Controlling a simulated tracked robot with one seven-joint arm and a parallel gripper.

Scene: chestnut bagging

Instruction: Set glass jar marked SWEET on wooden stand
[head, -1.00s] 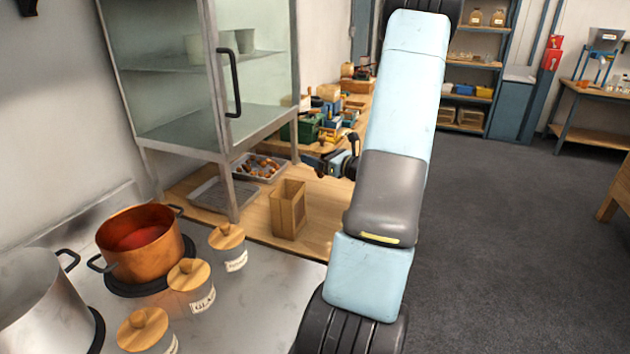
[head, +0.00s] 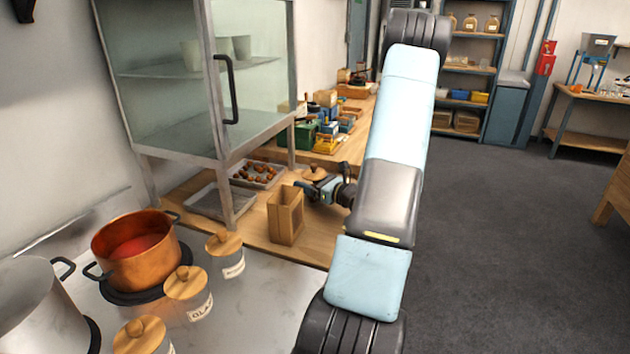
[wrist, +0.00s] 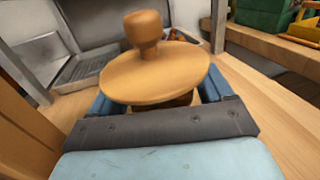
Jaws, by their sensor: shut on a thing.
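My gripper (head: 308,187) is shut on a lidded jar, whose round wooden lid (head: 313,173) with a knob shows just beyond the fingers. In the wrist view the lid (wrist: 155,75) sits level between the blue fingers of my gripper (wrist: 160,98) and hides most of the body. The jar's label is hidden, so I cannot read SWEET. A tall open-topped wooden box (head: 286,217), possibly the stand, is just left of my gripper on the wooden worktop. I cannot tell whether the jar touches the worktop.
Similar lidded jars (head: 224,255) stand on the steel top beside a copper pot (head: 136,250). A glass-fronted cabinet (head: 180,80) stands over a grey tray (head: 208,203). A tray of chestnuts (head: 256,174) and a green box (head: 303,133) are behind. Some bare worktop (wrist: 265,120) shows.

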